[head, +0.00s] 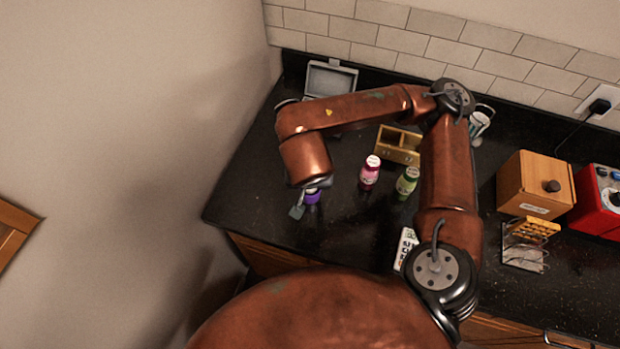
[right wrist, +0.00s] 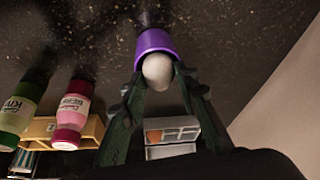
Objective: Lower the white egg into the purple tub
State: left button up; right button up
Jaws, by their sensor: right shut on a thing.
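The purple tub (head: 313,197) stands on the dark counter near its left front edge, mostly hidden under my right arm in the head view. In the right wrist view, the tub (right wrist: 156,41) is just beyond the fingertips. The white egg (right wrist: 157,70) is between the fingers of my right gripper (right wrist: 158,76), which is shut on it. The egg overlaps the tub's rim in that view; I cannot tell how far inside it is. The egg is hidden in the head view. My left gripper is not in view.
A pink bottle (head: 370,173) and a green bottle (head: 406,183) stand right of the tub. A wooden organiser (head: 399,145) and a grey open box (head: 330,79) are behind. A wooden box (head: 535,185), rack (head: 527,243) and red appliance (head: 599,200) are at right.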

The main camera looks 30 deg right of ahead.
jog(key=shift+f, duration=0.1)
jog(key=o, duration=0.8)
jog(key=shift+c, duration=0.2)
jog(key=v, duration=1.2)
